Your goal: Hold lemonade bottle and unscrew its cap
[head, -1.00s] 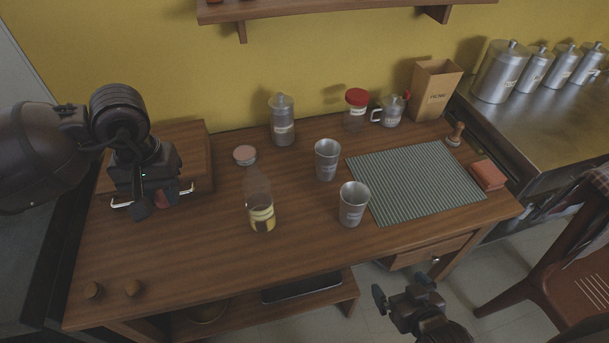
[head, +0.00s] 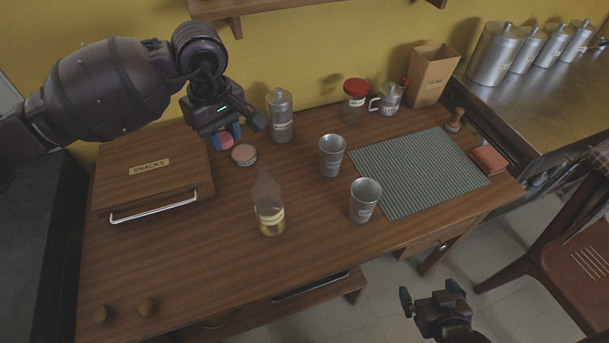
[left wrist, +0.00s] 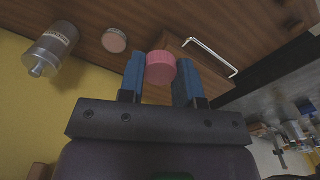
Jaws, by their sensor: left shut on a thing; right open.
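The lemonade bottle (head: 270,216) is clear, with yellow liquid low inside. It stands upright on the table's middle, and no cap shows on its faint top. My left gripper (head: 227,139) is shut on a pink round cap (left wrist: 161,68), held between its blue fingers. It is beyond and left of the bottle, apart from it, near the snacks box's right edge. The left wrist view shows the cap between both fingers; I cannot see the bottle there. My right gripper (head: 431,293) is open and empty, low in front of the table, far from the bottle.
The snacks box (head: 118,181) is at left, and a round pinkish-lidded tin (head: 244,155) is beside the left gripper. A steel canister (head: 280,118) stands behind. Two steel cups (head: 332,158) and (head: 365,203) stand right of the bottle, before a green mat (head: 420,170). The front left is mostly clear.

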